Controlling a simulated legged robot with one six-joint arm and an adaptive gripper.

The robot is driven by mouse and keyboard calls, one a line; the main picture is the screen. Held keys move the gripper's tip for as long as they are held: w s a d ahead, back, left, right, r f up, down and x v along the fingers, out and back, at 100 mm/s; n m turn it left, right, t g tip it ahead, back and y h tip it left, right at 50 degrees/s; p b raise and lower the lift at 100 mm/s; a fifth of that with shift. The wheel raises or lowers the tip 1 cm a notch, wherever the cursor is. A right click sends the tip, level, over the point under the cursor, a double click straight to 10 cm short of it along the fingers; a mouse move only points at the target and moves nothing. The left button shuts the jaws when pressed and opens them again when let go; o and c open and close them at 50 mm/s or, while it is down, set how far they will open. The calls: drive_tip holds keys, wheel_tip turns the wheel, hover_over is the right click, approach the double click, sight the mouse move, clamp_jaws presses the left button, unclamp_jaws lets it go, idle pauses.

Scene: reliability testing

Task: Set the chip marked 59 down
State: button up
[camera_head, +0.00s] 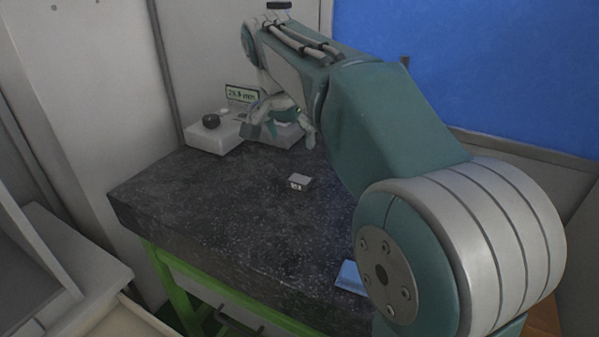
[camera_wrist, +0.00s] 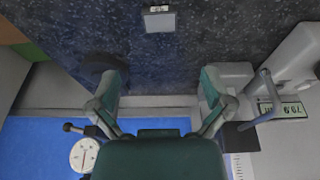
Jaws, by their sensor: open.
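A small grey block-like chip (camera_head: 299,181) with a pale marked face rests on the dark speckled table (camera_head: 200,205), apart from my gripper. In the wrist view the chip (camera_wrist: 160,22) lies near the top edge, with a white label on one side; I cannot read its number. My gripper (camera_head: 281,134) is beside the measuring device at the back of the table. In the wrist view its two fingers are spread wide, with nothing held between them (camera_wrist: 160,92).
The white measuring device (camera_head: 213,138) has a dark knob and a green display (camera_head: 241,95). A light-blue item (camera_head: 350,277) lies near the table's right front, partly behind my arm. A round dial (camera_wrist: 84,155) shows in the wrist view. The table's left and middle are clear around the chip.

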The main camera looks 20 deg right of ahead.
sight(299, 180)
drive_tip(key=shift+t+h, duration=0.5)
drive_tip(key=shift+t, duration=0.1)
drive_tip(key=x, duration=0.3)
drive_tip(key=s+x, duration=0.1)
drive_tip(key=x, duration=0.3)
drive_tip(key=a+x, duration=0.1)
drive_tip(key=x, duration=0.3)
drive_tip(key=shift+s+f, duration=0.15)
drive_tip(key=shift+f, duration=0.15)
drive_tip(key=c, duration=1)
drive_tip(key=shift+o, duration=0.2)
drive_tip(key=shift+r, duration=0.7)
drive_tip(key=s+r, duration=1.1)
drive_tip(key=s, duration=0.3)
drive_tip(key=shift+a+r, duration=0.35)
drive_tip(key=shift+r, duration=0.05)
